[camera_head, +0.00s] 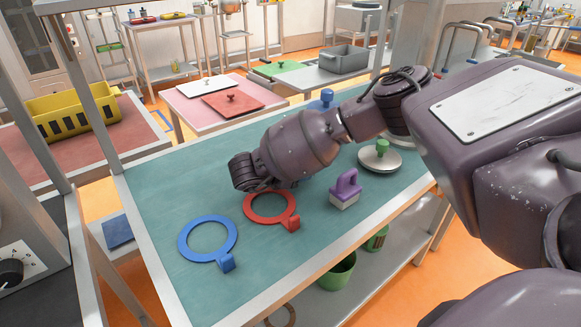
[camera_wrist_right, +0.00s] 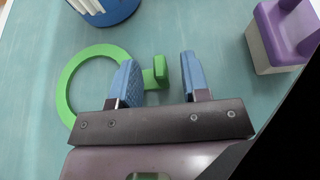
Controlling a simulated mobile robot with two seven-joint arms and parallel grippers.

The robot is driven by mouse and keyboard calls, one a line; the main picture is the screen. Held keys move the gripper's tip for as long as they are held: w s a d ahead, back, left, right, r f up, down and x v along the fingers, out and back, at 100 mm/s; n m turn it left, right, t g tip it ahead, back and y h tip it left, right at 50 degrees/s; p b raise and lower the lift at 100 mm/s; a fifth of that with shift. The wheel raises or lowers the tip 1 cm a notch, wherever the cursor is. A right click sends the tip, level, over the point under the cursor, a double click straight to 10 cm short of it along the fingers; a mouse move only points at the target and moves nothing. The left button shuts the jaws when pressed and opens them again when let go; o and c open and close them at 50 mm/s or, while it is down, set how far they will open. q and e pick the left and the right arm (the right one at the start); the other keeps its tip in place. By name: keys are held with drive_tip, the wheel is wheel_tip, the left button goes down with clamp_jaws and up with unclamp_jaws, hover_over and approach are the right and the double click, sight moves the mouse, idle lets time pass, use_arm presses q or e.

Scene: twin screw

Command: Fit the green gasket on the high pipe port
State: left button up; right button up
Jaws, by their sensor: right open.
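The green gasket (camera_wrist_right: 72,78) lies flat on the teal table in the right wrist view, a ring with a raised tab (camera_wrist_right: 160,71) on its right side. My right gripper (camera_wrist_right: 157,62) is open over it, its two blue fingers on either side of the tab, holding nothing. I cannot tell whether a finger touches the gasket. In the head view, my right arm hides the green gasket and the right fingers. I cannot make out the high pipe port. My left gripper is out of view.
A blue gasket (camera_head: 184,247) and a red gasket (camera_head: 253,217) lie on the teal table (camera_head: 163,193). A lid with a green knob (camera_head: 381,160) stands farther right.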

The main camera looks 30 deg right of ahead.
clamp_jaws()
